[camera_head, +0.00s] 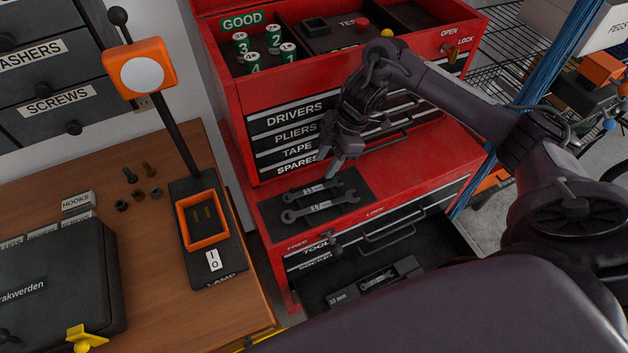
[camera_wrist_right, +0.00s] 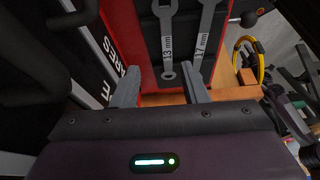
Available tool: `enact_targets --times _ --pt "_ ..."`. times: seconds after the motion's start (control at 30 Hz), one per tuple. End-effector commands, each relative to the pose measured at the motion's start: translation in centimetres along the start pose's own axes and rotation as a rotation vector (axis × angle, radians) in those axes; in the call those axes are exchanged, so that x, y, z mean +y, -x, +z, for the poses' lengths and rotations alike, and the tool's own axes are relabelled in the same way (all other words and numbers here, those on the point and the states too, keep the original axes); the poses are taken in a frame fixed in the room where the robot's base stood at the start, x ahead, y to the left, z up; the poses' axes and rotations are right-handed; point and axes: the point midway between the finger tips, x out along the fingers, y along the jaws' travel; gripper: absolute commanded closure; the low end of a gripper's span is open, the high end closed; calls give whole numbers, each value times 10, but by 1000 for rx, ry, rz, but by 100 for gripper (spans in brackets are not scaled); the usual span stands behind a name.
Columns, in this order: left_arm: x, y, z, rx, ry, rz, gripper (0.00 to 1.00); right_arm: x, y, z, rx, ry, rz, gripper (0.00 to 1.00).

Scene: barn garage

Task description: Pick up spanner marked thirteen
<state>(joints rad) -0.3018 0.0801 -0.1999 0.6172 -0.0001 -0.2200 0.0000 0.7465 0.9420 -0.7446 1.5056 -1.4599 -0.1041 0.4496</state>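The spanner marked 13 (camera_head: 312,189) lies flat on a black mat on the red chest's ledge. In the right wrist view it is the spanner labelled 13 mm (camera_wrist_right: 167,38), with its ring end appearing between my finger tips. A longer spanner marked 17 (camera_head: 320,206) lies beside it, and it shows to the right in the wrist view (camera_wrist_right: 204,42). My right gripper (camera_head: 331,163) points down by the right end of the 13 spanner. In the wrist view the right gripper's fingers (camera_wrist_right: 163,88) are apart with nothing held. My left gripper is not in view.
The chest's labelled drawers (camera_head: 290,137) rise directly behind the mat. A lower drawer (camera_head: 428,249) stands open, holding a tray marked 10 mm (camera_head: 347,297) with a small spanner. A wooden bench (camera_head: 150,310) with an orange-headed lamp (camera_head: 141,70) and black case (camera_head: 60,285) stands left.

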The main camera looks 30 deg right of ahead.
Motion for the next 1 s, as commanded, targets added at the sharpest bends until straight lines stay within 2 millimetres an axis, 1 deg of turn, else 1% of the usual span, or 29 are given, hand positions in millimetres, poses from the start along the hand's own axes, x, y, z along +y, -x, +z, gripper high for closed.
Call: enact_targets --times 0.03,0.13,0.23,0.37,0.4,0.5,0.6,0.77,0.87,1.0 --pt "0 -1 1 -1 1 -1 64 -2 -8 -1 3 -1 -5 60" --pt "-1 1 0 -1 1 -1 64 -3 -18 -1 3 -2 -5 60" --pt "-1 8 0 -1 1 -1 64 -6 -27 -2 2 -2 -7 60" --pt "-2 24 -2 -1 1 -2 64 -12 -45 -3 1 -3 -8 60" --pt "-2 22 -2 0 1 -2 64 -10 -53 -2 2 -3 -5 60" --pt "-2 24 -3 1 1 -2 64 -9 -63 -1 0 -1 -2 60" --pt "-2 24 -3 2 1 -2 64 -9 -68 0 -1 -1 -1 60" --pt "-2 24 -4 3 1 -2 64 -9 -68 0 -1 0 -1 60" --pt "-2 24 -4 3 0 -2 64 -9 -68 0 -1 0 -1 70" --pt "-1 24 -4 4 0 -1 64 -9 -68 0 -1 0 -1 89"
